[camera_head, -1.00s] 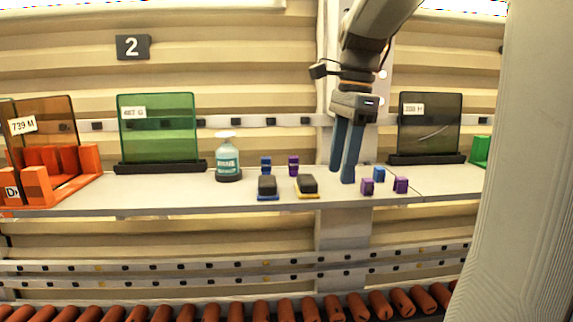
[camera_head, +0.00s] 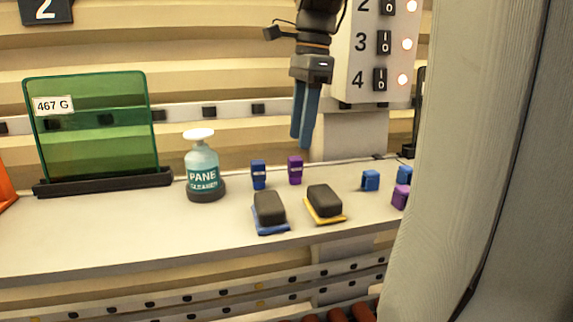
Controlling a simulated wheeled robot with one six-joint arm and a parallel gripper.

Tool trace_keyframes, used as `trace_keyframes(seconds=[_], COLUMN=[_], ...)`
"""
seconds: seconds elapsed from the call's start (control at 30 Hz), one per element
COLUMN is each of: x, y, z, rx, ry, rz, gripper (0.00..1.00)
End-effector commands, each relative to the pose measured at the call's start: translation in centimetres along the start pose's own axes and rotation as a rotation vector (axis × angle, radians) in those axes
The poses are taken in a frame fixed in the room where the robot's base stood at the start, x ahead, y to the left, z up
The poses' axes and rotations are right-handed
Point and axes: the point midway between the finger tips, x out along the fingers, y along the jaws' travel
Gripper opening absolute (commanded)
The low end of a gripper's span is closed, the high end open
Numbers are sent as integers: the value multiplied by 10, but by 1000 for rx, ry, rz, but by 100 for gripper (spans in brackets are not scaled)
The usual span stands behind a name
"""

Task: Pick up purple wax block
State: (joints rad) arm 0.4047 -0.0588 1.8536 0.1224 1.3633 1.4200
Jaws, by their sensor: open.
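Two purple blocks show: an upright purple block with a label (camera_head: 295,170) behind the dark pads, and a small purple block (camera_head: 401,197) at the right, partly hidden by a pale ribbed surface. I cannot tell which is the wax block. My gripper (camera_head: 301,144) points down with two blue fingers, open and empty. In the picture its tips are just above the upright purple block, apart from it and seemingly further back.
A blue upright block (camera_head: 258,174) stands left of the purple one. Dark pads on blue (camera_head: 269,210) and yellow (camera_head: 324,203) bases lie in front. Blue cubes (camera_head: 370,181) sit rightward. The shelf's front left (camera_head: 120,235) is clear.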

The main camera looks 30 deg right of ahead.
Motion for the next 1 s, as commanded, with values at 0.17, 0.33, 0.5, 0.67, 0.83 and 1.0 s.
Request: trace_keyframes(seconds=[0.17, 0.33, 0.5, 0.67, 0.83, 1.0], x=[18, 36, 61, 72, 74, 73], y=[1, 4, 6, 5, 4, 4], z=[2, 4, 5, 5, 4, 4], rx=[-4, -4, -2, -1, 0, 0], ry=[0, -1, -1, 0, 0, 0], rz=[2, 5, 4, 2, 0, 0], gripper=[45, 45, 45, 45, 45, 24])
